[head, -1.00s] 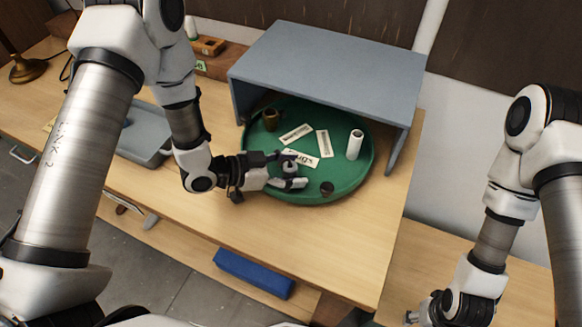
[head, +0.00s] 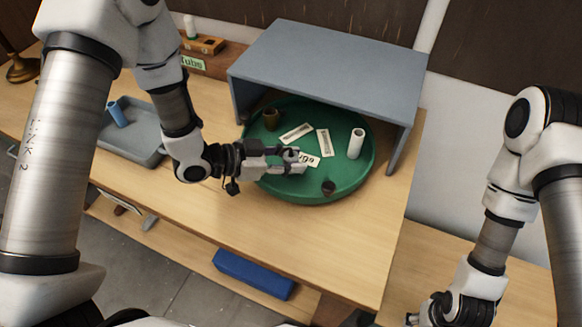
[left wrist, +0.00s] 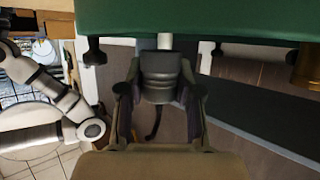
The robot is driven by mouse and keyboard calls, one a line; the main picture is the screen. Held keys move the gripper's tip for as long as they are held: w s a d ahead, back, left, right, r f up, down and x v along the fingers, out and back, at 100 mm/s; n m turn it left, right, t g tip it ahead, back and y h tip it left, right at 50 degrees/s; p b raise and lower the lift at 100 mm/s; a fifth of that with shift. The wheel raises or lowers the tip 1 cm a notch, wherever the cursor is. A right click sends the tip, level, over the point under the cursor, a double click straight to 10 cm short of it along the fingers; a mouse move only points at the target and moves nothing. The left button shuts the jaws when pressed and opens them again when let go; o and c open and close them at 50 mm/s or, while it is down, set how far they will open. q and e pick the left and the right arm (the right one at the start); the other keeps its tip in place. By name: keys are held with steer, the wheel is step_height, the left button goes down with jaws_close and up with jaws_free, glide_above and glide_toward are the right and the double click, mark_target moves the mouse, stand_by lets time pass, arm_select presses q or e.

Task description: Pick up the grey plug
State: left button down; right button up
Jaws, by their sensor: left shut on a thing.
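My left gripper (head: 298,160) is over the front left of the round green tray (head: 340,182), its fingers pointing right. It is shut on the grey plug (head: 291,155), which is partly hidden by the fingers in the head view. In the left wrist view the dark grey, ribbed plug (left wrist: 160,78) sits between the two fingers. My right gripper (head: 428,316) is at the bottom edge, low on the right and away from the tray; its fingers are not clear.
The tray holds a white cylinder (head: 356,144), a brown cup-like piece (head: 271,119), a small dark piece (head: 328,188) and several white labels (head: 323,142). A grey shelf (head: 330,70) covers its back. A grey bin (head: 140,148) stands left. The table front is clear.

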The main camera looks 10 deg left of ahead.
arm_select(q)
steer(key=s+a+r+p, duration=0.1)
steer(key=s+a+p, duration=0.2)
steer(key=s+a, duration=0.7)
steer(key=shift+s+r, duration=0.3)
steer(key=shift+s, duration=0.9)
